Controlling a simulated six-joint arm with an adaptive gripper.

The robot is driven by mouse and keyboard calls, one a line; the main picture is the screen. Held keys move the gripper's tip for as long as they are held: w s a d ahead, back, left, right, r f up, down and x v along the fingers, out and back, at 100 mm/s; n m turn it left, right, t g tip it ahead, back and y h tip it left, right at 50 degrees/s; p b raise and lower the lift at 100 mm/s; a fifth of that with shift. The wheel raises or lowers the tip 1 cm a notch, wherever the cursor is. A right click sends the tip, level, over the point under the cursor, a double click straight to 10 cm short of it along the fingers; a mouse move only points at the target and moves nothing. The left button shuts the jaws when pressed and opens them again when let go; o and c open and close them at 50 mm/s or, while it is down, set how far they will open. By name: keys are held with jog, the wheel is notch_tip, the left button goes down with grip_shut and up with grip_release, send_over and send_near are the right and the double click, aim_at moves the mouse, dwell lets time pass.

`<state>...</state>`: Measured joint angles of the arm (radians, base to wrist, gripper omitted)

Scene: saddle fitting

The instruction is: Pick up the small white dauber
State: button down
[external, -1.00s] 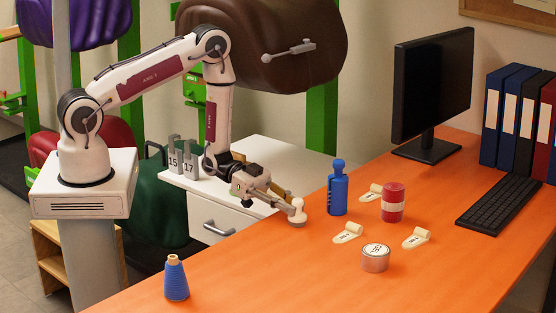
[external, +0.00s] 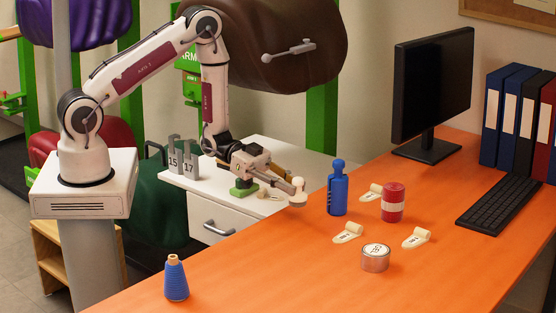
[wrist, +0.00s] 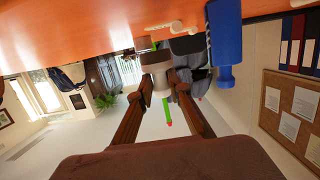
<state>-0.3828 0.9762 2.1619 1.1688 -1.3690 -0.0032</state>
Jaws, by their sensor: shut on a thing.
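The small white dauber (external: 298,187) has a rounded knob on top and a wider base. My gripper (external: 291,194) is shut on it and holds it upright at the left edge of the orange table, beside the blue bottle (external: 338,190). Its base appears to be just clear of the tabletop. In the wrist view the dauber (wrist: 160,85) shows between the two brown fingers, with its darker base beyond the fingertips. The blue bottle (wrist: 225,45) stands to the right there.
Cream tags (external: 348,233), a red roll (external: 393,203) and a round tin (external: 375,258) are on the orange table (external: 280,270). A blue thread cone (external: 176,279) stands at front left. The monitor (external: 433,90) and keyboard (external: 498,203) are farther right. A white cabinet (external: 210,205) stands behind.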

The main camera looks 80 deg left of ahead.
jog(key=shift+r, duration=2.1)
jog(key=shift+d, duration=0.1)
